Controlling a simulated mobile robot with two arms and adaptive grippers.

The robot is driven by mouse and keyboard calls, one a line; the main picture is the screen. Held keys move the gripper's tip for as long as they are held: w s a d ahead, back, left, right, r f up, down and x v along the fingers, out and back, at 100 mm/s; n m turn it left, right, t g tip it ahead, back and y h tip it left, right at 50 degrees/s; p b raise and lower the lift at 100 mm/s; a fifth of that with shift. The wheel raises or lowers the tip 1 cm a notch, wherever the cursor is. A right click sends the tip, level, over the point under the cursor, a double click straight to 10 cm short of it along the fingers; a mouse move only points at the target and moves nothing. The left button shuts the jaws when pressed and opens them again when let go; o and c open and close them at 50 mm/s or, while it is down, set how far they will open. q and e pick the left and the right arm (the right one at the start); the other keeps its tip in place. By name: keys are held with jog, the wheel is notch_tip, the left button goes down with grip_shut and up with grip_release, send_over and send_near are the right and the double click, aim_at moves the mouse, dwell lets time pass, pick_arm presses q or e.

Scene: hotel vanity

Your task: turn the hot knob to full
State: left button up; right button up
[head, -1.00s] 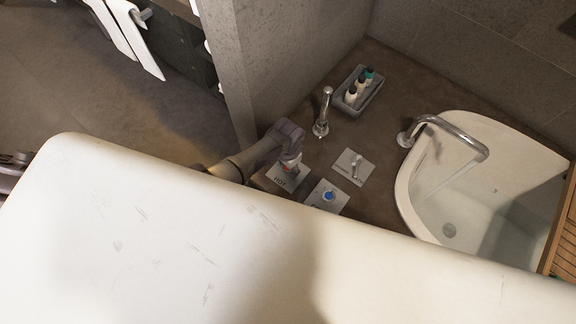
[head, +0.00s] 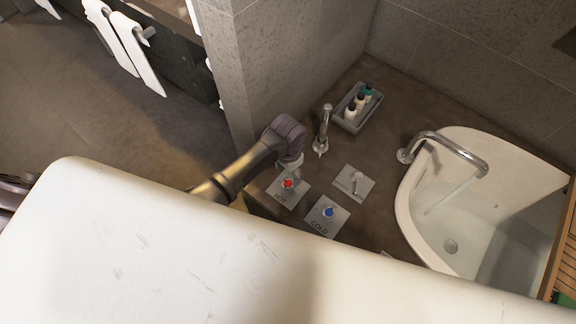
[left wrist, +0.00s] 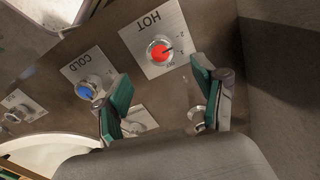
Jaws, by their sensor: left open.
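The hot knob is a red-capped round dial (head: 288,184) on a pale plate marked HOT, on the brown counter. In the left wrist view, the hot knob (left wrist: 160,53) shows a dark pointer toward the picture's right; the small marks are hard to read. My left gripper (head: 293,166) is just behind the knob in the head view. In the left wrist view, its green-padded fingers (left wrist: 163,88) are spread and empty, apart from the knob. My right gripper is not in view.
The blue cold knob (head: 328,212) sits beside the hot plate. A third plate with a small lever (head: 355,182), a chrome fixture (head: 323,132) and a bottle tray (head: 356,110) stand nearby. A spout (head: 452,138) with a thin stream hangs over the white basin (head: 410,200).

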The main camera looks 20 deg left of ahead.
pick_arm(q)
jog(key=shift+r, duration=1.55)
